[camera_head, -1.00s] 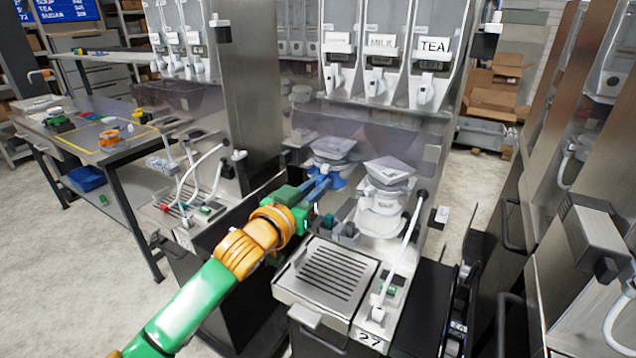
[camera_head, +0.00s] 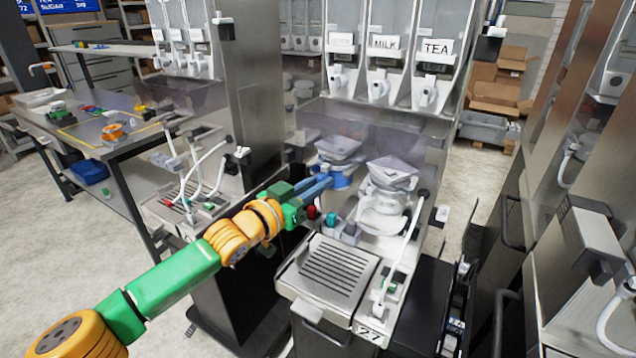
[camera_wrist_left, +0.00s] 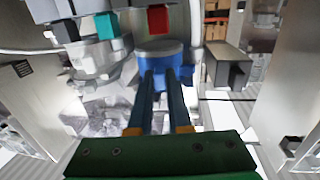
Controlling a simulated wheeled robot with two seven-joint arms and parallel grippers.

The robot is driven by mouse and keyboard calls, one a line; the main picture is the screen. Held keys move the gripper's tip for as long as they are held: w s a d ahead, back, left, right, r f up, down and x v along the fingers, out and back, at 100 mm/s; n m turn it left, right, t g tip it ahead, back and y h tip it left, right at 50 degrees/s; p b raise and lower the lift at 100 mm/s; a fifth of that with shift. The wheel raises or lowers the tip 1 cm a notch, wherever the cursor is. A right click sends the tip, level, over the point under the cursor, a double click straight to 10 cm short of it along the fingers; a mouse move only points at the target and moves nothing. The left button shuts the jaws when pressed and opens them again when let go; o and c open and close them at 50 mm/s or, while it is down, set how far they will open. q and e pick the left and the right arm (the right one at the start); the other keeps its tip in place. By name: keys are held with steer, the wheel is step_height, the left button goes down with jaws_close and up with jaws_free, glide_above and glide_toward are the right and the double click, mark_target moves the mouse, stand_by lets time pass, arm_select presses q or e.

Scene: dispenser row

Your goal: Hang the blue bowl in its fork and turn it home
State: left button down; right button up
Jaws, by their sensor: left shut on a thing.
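The blue bowl (camera_head: 341,179) is at the left of the dispenser's mixing row, under a grey hopper-like top (camera_head: 338,147). My left gripper (camera_head: 328,183) reaches it from the left, with long blue fingers shut on its side. In the left wrist view, the blue bowl (camera_wrist_left: 158,49) sits at the tips of the two fingers of the left gripper (camera_wrist_left: 160,72). The fork that carries the bowl is hidden, so I cannot tell whether the bowl is seated in it. My right gripper is not in view.
A red knob (camera_head: 312,212) and a teal knob (camera_head: 331,219) stand close below my fingers. The drip tray (camera_head: 334,268) is in front. A neighbouring steel cabinet (camera_head: 255,90) is close on the left.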

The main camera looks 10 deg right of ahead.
arm_select(q)
steer(key=shift+a, duration=0.1)
steer(key=c, duration=0.8)
jaws_free()
steer(key=shift+s+a, duration=0.1)
steer(key=p+v, duration=0.6)
steer(key=v, duration=0.1)
steer(key=shift+s+a, duration=0.25)
steer(key=shift+a, duration=0.1)
steer(key=shift+d, duration=0.1)
